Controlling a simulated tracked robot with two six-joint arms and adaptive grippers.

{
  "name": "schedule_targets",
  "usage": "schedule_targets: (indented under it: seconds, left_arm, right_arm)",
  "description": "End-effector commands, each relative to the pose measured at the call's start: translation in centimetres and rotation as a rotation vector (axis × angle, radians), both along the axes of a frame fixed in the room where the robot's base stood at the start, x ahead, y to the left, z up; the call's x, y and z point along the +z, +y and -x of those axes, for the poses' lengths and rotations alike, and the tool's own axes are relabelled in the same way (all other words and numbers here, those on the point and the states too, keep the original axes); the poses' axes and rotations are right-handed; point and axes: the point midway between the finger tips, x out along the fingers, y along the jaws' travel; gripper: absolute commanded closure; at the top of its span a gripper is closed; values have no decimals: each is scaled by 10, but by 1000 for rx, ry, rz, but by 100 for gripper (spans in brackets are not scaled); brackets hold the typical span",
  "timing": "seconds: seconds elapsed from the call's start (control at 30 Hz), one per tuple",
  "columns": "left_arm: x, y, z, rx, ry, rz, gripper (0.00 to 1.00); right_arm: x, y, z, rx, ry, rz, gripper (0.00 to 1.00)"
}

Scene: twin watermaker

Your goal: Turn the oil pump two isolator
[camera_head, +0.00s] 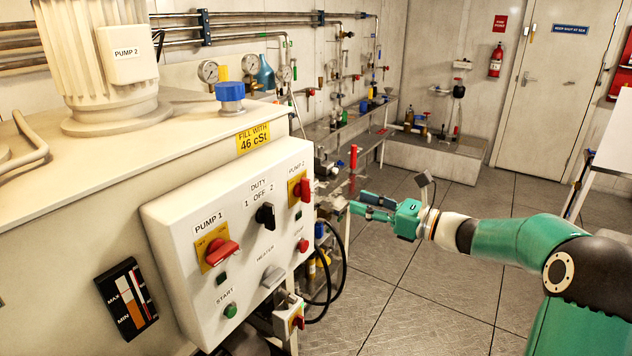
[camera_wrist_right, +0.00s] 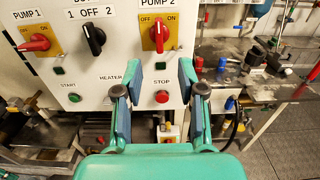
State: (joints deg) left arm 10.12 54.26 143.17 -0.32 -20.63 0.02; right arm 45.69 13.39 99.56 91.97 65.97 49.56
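The pump 2 isolator (camera_head: 301,189) is a red handle on a yellow plate at the upper right of the white control panel (camera_head: 180,225). In the right wrist view the isolator (camera_wrist_right: 159,37) shows top centre, its handle upright between the OFF and ON marks. My right gripper (camera_head: 360,204) is open and empty, out in front of the panel's right side. In the right wrist view its two fingertips (camera_wrist_right: 159,72) stand apart, below the isolator and not touching it. My left gripper is not in view.
The pump 1 isolator (camera_head: 218,252) has its handle lying sideways. A black duty selector (camera_head: 265,215) sits between the isolators. A red stop button (camera_wrist_right: 162,97) and green start button (camera_wrist_right: 73,97) are below. A bench with valves is at the right; floor beyond is clear.

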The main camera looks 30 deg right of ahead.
Motion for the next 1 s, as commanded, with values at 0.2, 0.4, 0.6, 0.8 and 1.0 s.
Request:
schedule_targets:
  seconds: [0.2, 0.4, 0.6, 0.8, 1.0]
  left_arm:
    - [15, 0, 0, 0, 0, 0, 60]
    - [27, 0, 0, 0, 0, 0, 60]
    - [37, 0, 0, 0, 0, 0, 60]
    - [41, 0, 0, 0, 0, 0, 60]
    - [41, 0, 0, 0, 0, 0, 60]
  right_arm:
    - [3, 19, -43, 6, -1, -1, 60]
    - [2, 36, -83, 4, 2, 0, 60]
    - [1, 48, -115, 3, 1, -1, 60]
    - [0, 54, -131, 1, 1, 1, 60]
    - [-1, 55, -133, 0, 1, 2, 60]
